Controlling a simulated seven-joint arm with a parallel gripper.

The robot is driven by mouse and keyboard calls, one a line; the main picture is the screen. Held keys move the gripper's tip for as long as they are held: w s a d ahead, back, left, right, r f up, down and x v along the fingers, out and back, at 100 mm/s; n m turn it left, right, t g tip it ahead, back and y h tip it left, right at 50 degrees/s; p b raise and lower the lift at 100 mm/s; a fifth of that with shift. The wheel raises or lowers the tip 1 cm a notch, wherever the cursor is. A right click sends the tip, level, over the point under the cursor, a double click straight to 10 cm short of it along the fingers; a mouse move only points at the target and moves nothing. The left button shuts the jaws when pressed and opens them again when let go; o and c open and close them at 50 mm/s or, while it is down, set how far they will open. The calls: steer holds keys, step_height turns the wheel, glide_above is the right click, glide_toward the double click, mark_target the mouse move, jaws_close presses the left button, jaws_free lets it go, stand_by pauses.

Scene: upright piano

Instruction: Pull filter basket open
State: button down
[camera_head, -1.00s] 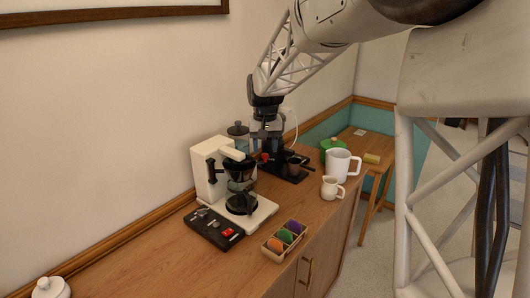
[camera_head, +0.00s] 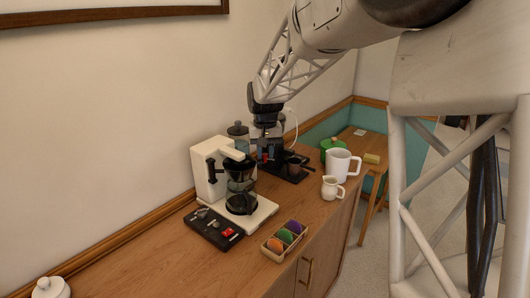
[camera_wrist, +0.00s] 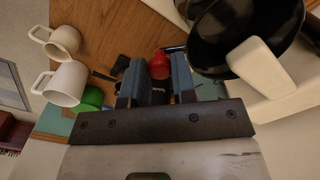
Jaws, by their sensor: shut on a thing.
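The white coffee maker (camera_head: 209,162) stands on the wooden sideboard, with a dark glass carafe (camera_head: 241,200) in it. The black part under its top arm (camera_head: 238,167) looks like the filter basket; I see no clear gap there. My gripper (camera_head: 268,156) points down behind the coffee maker, at the dark machine on a black base (camera_head: 287,173). The coffee maker's white arm (camera_wrist: 262,66) lies to the right, apart from the fingers.
A glass jar (camera_head: 238,131) stands behind.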

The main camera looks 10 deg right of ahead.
steer(key=shift+s, duration=0.15)
steer(key=s+a+m, duration=1.3)
steer(key=s+m, duration=0.2)
steer(key=s, duration=0.1)
steer(key=shift+a, duration=0.4)
stand_by(0.4)
steer(key=c, duration=0.9)
jaws_free()
steer(key=shift+c, duration=0.2)
steer(key=shift+r, duration=0.1)
